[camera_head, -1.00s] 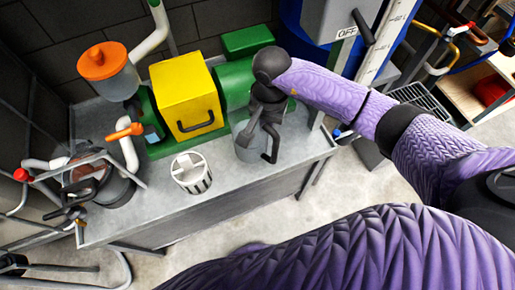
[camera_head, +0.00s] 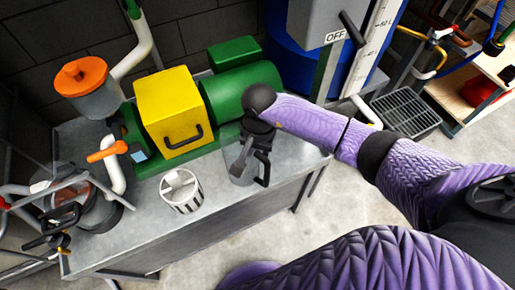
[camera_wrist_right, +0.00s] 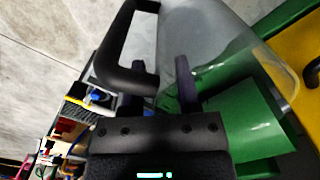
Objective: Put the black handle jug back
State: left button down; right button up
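The clear jug with the black handle stands upright on the grey metal table (camera_head: 130,250), at its right part in the head view; its handle (camera_head: 264,168) faces right. My right gripper (camera_head: 245,155) is over the jug's rim and partly hides it. In the right wrist view the clear jug body (camera_wrist_right: 215,40) fills the upper middle, and its black handle (camera_wrist_right: 112,45) lies close to the fingers. The two fingers (camera_wrist_right: 158,88) stand apart, with a clear gap around the jug's handle side. Whether they touch the jug is hard to tell. My left gripper is out of view.
A white slotted cup (camera_head: 181,192) stands left of the jug. Behind are a yellow box (camera_head: 170,105) and a green machine (camera_head: 240,92). A grey OFF switch box (camera_head: 325,20) is behind right.

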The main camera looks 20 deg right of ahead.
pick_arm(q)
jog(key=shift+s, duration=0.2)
pick_arm(e)
jog(key=shift+r, duration=0.1)
jog(key=r+p, duration=0.2)
jog(key=r, duration=0.4)
jog(key=r+p, duration=0.3)
jog(key=r, duration=0.3)
jog(key=shift+w+d+r, duration=0.1)
jog(key=shift+d+r, duration=0.05)
jog(key=shift+d, duration=0.05)
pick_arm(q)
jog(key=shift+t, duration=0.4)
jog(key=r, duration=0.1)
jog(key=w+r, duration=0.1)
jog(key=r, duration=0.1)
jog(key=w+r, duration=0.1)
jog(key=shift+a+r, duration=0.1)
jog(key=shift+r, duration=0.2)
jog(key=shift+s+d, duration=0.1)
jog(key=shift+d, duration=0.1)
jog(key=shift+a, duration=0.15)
